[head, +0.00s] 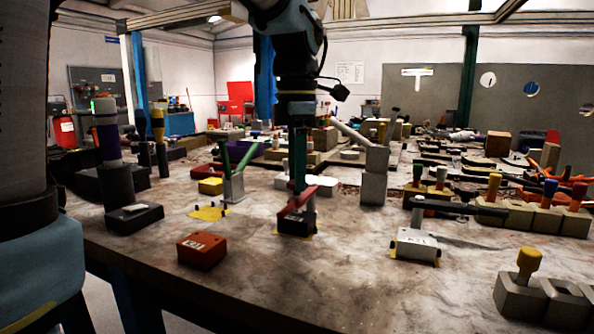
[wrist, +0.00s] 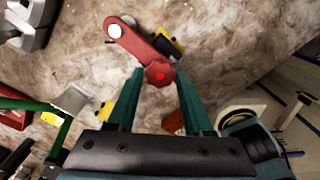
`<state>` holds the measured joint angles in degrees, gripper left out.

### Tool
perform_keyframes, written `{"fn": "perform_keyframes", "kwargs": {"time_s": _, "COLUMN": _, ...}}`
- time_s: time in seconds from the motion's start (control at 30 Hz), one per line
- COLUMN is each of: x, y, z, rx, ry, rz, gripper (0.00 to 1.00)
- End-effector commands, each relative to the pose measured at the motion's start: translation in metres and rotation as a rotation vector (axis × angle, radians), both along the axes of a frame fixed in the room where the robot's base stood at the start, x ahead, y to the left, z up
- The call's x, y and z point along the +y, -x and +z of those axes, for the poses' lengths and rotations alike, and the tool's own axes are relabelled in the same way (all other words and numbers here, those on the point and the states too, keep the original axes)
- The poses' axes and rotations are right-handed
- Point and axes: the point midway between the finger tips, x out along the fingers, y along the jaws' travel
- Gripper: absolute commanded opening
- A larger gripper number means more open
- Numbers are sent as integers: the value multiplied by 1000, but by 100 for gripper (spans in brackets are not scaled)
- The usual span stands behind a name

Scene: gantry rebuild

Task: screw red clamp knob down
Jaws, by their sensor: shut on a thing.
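The red clamp knob (wrist: 160,73) is a small lobed knob at one end of a flat red clamp arm (wrist: 133,44). In the wrist view it sits between the two green fingertips of my gripper (wrist: 159,76), which is shut on it. In the head view my gripper (head: 298,184) points straight down at the red arm (head: 297,203), which lies over a dark block (head: 294,224) on a yellow base. The knob itself is mostly hidden by the fingers in the head view. The arm's other end has a pale round post (wrist: 115,31).
A red labelled block (head: 202,250) stands front left and a white block with a dark handle (head: 415,245) to the right. A grey holder with green handles (head: 234,188) is close on the left.

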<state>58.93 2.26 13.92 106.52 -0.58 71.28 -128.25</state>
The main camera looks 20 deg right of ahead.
Motion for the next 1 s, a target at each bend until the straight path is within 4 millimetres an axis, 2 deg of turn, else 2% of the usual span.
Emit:
{"fn": "perform_keyframes", "kwargs": {"time_s": 0.03, "x": 0, "y": 0, "z": 0, "rx": 0, "ry": 0, "rz": 0, "gripper": 6}}
{"fn": "perform_keyframes", "kwargs": {"time_s": 0.1, "x": 0, "y": 0, "z": 0, "rx": 1, "ry": 0, "rz": 0, "gripper": 0}}
{"fn": "perform_keyframes", "kwargs": {"time_s": 0.47, "x": 0, "y": 0, "z": 2, "rx": 2, "ry": -1, "rz": -51, "gripper": 0}}
{"fn": "perform_keyframes", "kwargs": {"time_s": 0.67, "x": 0, "y": 0, "z": 3, "rx": 2, "ry": -1, "rz": -167, "gripper": 0}}
{"fn": "perform_keyframes", "kwargs": {"time_s": 1.0, "x": 0, "y": 0, "z": 4, "rx": 3, "ry": -1, "rz": -478, "gripper": 0}}
